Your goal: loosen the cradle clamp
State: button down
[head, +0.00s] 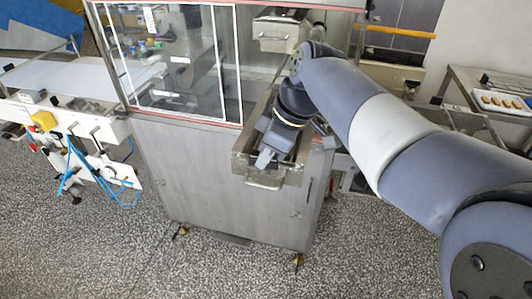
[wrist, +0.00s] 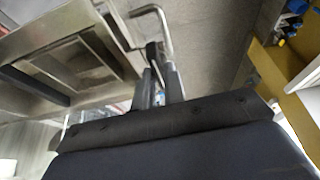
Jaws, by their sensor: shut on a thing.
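My gripper (head: 265,158) reaches down into the open metal cradle (head: 240,168) at the front of the enrober cabinet. In the wrist view my gripper (wrist: 159,80) is shut on the lower end of a bent metal rod (wrist: 165,25), which looks like the handle of the cradle clamp. The rod's upper part bends over above the fingers. The clamp's foot and the exact contact are hidden by my gripper. In the head view my arm and gripper hide the clamp.
The steel cabinet (head: 215,185) has a glazed hood (head: 180,60) above. A second handled drawer (head: 275,35) sits higher up. A conveyor (head: 70,80) with blue hoses stands at the left. A side table holds a tray of brown pieces (head: 502,102). The speckled floor in front is clear.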

dwell(0.4)
jog(key=c, duration=1.5)
grip_release()
jog(key=shift+r, duration=0.1)
jog(key=v, duration=1)
jog(key=shift+d+r, duration=0.1)
jog(key=shift+r, duration=0.2)
jog(key=x, duration=1.1)
jog(key=shift+d, duration=0.1)
